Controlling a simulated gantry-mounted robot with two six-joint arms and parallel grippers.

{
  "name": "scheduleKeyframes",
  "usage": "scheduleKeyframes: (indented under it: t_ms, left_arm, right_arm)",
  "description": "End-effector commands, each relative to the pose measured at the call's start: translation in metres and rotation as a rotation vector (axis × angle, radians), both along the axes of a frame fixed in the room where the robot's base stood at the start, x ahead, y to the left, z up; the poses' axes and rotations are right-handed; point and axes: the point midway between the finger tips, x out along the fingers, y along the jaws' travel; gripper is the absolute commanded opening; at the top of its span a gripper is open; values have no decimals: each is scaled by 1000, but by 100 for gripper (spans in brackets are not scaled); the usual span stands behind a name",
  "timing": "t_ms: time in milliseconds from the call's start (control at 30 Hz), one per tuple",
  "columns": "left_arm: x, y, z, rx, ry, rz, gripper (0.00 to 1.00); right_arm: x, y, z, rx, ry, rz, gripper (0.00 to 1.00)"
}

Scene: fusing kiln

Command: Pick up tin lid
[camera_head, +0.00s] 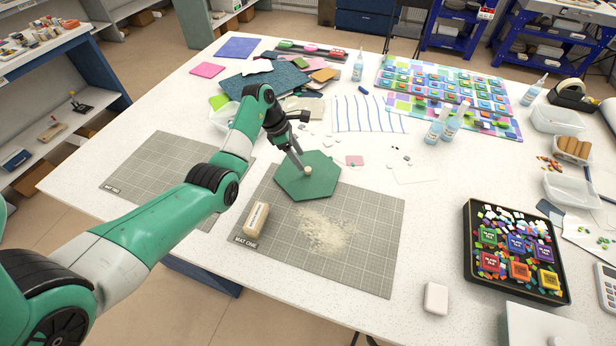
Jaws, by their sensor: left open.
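A flat green hexagonal lid (305,187) with a small pale round knob lies on the upper part of the grey gridded mat marked MAT ONE (375,235) and overhangs its far edge. My left gripper (303,166) comes down from the upper left, with its fingertips at the knob. It is open; whether the fingers touch the knob cannot be told at this size. My right gripper is not in view.
A cream block (256,218) and scattered pale powder (325,232) lie on the same mat. A black tray (468,262) of coloured pieces stands at right. A white block (436,298) lies near the front. Bottles (450,124) and glass sheets crowd the back.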

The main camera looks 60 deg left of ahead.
Motion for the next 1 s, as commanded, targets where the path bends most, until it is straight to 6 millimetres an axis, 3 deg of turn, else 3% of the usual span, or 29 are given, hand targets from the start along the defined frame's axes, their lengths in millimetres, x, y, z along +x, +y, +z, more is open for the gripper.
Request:
scheduleKeyframes:
  t_ms: [200,500,733,767,1000]
  left_arm:
    - [3,-2,-9,0,0,0,62]
    - [19,-12,-51,0,0,0,62]
    - [20,-12,-51,1,-2,1,62]
    - [20,-12,-51,1,-2,1,60]
    - [20,-12,-51,1,-2,1,16]
  right_arm:
    - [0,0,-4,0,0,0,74]
    - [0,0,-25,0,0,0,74]
    - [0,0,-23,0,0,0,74]
    - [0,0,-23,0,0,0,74]
    - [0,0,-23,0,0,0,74]
